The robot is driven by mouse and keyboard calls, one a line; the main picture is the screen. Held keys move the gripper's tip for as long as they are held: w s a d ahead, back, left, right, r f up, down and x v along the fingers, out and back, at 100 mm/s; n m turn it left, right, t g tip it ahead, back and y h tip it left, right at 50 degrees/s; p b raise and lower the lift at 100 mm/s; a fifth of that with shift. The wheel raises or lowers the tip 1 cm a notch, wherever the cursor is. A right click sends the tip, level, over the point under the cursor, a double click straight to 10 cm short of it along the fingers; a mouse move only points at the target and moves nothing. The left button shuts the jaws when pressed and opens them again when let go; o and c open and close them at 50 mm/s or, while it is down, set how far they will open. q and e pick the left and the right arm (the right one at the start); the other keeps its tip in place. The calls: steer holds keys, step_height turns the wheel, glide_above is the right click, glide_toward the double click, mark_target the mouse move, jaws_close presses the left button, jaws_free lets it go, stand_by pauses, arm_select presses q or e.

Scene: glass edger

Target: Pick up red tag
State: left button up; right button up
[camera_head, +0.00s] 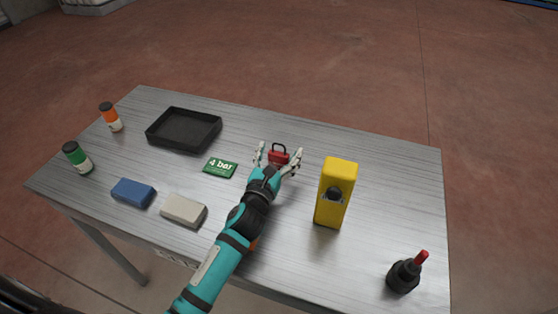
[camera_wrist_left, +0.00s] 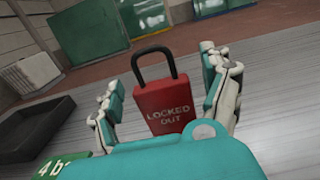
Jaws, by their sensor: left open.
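The red tag (camera_head: 278,157) is a small red padlock-shaped piece with a black shackle, on the metal table. In the left wrist view the red tag (camera_wrist_left: 164,106) reads "LOCKED OUT" and stands upright, its lower edge hidden by my gripper's body. My left gripper (camera_head: 278,156) is open, with one finger on each side of the tag. In the left wrist view the left gripper (camera_wrist_left: 168,88) shows gaps between both fingers and the tag. My right gripper is in neither view.
A green "4 bar" card (camera_head: 220,167) and a black tray (camera_head: 184,130) lie left of the tag. A yellow box (camera_head: 335,192) stands close on the right. Blue (camera_head: 133,193) and beige blocks (camera_head: 183,210) lie nearer the front.

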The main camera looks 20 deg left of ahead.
arm_select(q)
steer(key=shift+c, duration=0.2)
steer(key=c, duration=1.1)
steer(key=shift+c, duration=0.6)
steer(key=shift+r, duration=0.15)
